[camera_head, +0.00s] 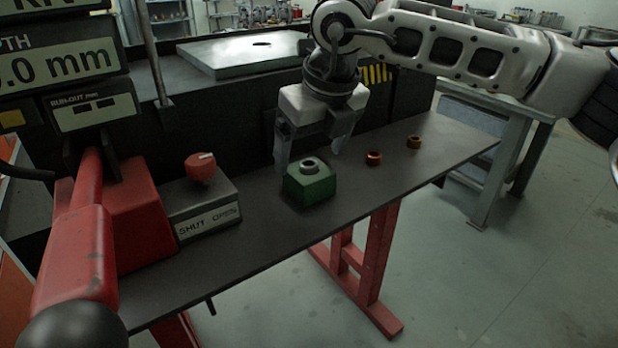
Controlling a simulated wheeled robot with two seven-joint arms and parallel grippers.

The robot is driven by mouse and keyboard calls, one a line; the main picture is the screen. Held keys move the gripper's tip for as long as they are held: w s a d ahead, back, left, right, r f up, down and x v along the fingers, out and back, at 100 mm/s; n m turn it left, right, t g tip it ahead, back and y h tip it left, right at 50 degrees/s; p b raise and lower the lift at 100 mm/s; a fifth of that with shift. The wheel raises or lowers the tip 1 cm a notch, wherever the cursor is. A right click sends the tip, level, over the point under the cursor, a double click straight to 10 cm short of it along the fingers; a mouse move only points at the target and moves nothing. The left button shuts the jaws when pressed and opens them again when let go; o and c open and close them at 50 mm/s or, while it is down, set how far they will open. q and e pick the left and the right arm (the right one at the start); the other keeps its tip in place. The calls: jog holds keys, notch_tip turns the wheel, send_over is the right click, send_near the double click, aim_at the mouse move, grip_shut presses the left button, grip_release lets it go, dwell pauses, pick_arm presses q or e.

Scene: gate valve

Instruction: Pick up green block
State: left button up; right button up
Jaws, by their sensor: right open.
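The green block (309,187) stands on the dark shelf near its middle, with a grey metal ring-shaped fitting (309,165) on its top. My right gripper (309,163) points down just above and behind the block. Its two fingers are apart, with one near the block's left side and the other behind its right side. I cannot tell whether a finger touches the block. Nothing is held between the fingers. My left gripper is not in view.
Two small copper-coloured rings, one nearer (374,158) and one farther (413,142), lie right of the block on the shelf (255,245). A grey box with a red knob (200,166) and a red machine part (135,220) stand left. The shelf's front strip is clear.

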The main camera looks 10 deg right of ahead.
aim_at(310, 163)
jog(key=x, duration=0.2)
jog(key=p+x, duration=0.1)
jog(key=x, duration=0.2)
jog(key=shift+w+d+f, duration=0.25)
jog(key=shift+w, duration=0.05)
jog(key=shift+w+f, duration=0.15)
jog(key=shift+f, duration=0.15)
jog(key=c, duration=1.7)
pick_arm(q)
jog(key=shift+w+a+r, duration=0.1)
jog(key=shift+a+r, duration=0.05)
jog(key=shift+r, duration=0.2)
pick_arm(e)
jog(key=shift+w+r, duration=0.1)
jog(key=shift+r, duration=0.1)
grip_shut()
jog(key=shift+r, duration=0.1)
